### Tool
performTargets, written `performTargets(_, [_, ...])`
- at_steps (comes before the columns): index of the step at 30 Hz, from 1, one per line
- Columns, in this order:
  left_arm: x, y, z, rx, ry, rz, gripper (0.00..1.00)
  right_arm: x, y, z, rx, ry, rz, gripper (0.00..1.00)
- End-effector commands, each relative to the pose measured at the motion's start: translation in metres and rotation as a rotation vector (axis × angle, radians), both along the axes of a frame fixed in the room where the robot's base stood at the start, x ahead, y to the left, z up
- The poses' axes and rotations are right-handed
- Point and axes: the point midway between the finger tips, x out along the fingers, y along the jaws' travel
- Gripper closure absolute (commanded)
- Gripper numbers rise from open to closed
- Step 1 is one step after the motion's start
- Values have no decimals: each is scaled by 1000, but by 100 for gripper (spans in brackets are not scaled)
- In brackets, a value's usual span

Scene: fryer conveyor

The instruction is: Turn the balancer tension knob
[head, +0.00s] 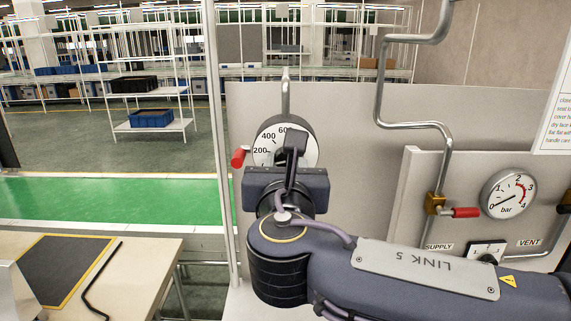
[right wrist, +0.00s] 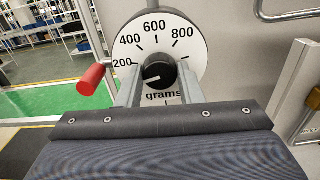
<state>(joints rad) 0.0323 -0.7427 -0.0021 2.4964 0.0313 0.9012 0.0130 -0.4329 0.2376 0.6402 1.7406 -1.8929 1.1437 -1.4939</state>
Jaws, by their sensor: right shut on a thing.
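In the head view my right gripper (head: 294,143) covers the knob. My left gripper is not in view.
A red handle (head: 238,157) sticks out left of the dial. To the right are a bar gauge (head: 508,194), a red valve lever (head: 466,212) and bent pipes (head: 440,130). A green conveyor belt (head: 115,206) and a table (head: 125,275) lie left, beyond a thin post (head: 220,150).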

Motion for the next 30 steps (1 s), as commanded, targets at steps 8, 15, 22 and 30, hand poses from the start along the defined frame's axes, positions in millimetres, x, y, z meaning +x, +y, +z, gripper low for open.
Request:
performTargets(8, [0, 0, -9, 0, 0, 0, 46, -1, 0, -2, 63, -1, 1, 89])
performTargets(15, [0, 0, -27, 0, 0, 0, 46, -1, 1, -4, 227, -1, 2, 89])
performTargets(22, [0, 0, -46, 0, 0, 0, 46, -1, 1, -4, 442, 0, 1, 89])
performTargets(30, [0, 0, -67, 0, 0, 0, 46, 0, 1, -4, 697, 0, 0, 89])
